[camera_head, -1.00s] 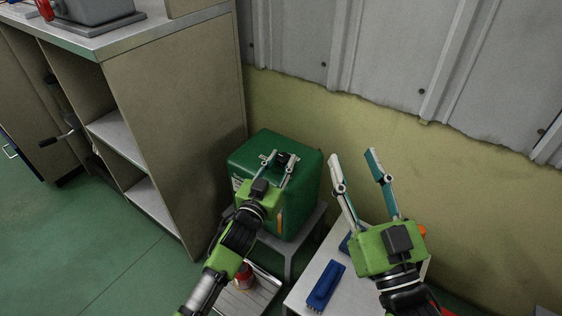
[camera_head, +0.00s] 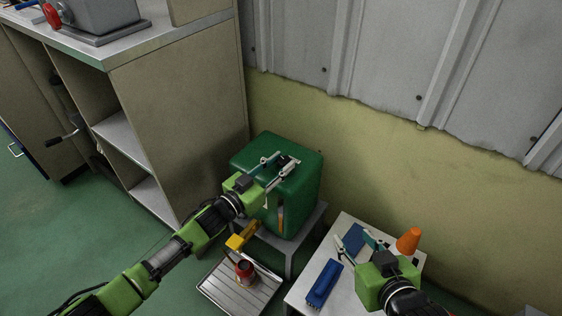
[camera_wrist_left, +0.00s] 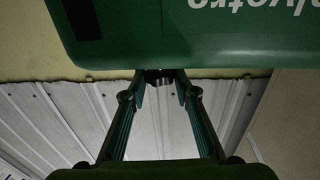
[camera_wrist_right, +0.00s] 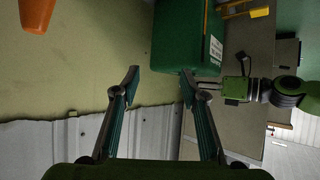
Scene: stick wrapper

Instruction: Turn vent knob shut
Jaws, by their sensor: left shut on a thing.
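The vent knob (camera_head: 283,160) is a small dark knob on top of the green box (camera_head: 306,178), at the corner between the low cabinet and the wall. My left gripper (camera_head: 285,162) is at the top of the box with its fingers closed around the knob. In the left wrist view, the fingertips (camera_wrist_left: 160,76) meet at the dark knob below the box's lettered face, partly hiding it. My right gripper (camera_head: 355,245) is open and empty above the small white table. In the right wrist view its fingers (camera_wrist_right: 158,80) are spread apart with nothing between them.
The small white table (camera_head: 300,288) holds a blue brush (camera_head: 324,284), another blue item and an orange cone (camera_head: 409,240). A ribbed tray (camera_head: 222,283) with a red item (camera_head: 244,270) lies below the box. A beige cabinet (camera_head: 185,110) stands left of it.

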